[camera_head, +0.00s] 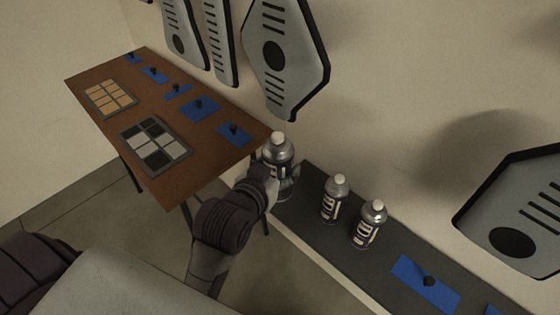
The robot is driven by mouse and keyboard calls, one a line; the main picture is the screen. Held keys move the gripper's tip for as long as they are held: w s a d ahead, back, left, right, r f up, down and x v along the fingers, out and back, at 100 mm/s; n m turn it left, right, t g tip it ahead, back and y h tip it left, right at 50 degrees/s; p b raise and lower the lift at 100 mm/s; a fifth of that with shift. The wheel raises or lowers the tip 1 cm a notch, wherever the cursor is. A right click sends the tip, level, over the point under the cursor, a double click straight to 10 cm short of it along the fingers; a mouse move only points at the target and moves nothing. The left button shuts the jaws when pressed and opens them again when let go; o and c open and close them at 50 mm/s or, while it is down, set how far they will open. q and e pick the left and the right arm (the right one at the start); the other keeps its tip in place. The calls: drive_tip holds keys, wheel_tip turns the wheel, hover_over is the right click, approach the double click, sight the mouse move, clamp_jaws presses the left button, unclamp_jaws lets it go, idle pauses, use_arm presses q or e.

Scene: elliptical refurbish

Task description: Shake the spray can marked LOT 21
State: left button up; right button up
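Three silver spray cans with pale caps and dark labels show. One spray can (279,149) is upright at the end of my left gripper (277,180). The fingers are around its lower part and partly hide it; it seems held clear of the dark shelf. Two other spray cans, a left one (334,199) and a right one (369,225), stand upright on the dark shelf (312,182). The lot markings are too small to read, so I cannot tell which can is LOT 21. My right gripper is not in view.
A brown table (186,185) at the left bears an orange-celled tray (110,97), a black-and-white-celled tray (155,144) and several blue pads with dark knobs. A blue pad (425,283) lies on the dark shelf. Grey panels (287,55) hang on the wall.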

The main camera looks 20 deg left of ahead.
use_arm(q)
drive_tip(key=f, duration=0.7)
drive_tip(key=shift+s+f, duration=0.25)
wheel_tip(320, 180, up, 10)
drive_tip(key=shift+w+f, duration=0.1)
drive_tip(key=shift+g, duration=0.3)
wheel_tip(320, 180, down, 10)
drive_tip(key=shift+d+r, duration=0.1)
drive_tip(key=shift+a+r, duration=0.2)
drive_tip(key=shift+r, duration=4.8)
drive_tip(key=shift+w+d+f, duration=0.1)
drive_tip(key=shift+d+f, duration=0.1)
drive_tip(key=shift+f, duration=0.1)
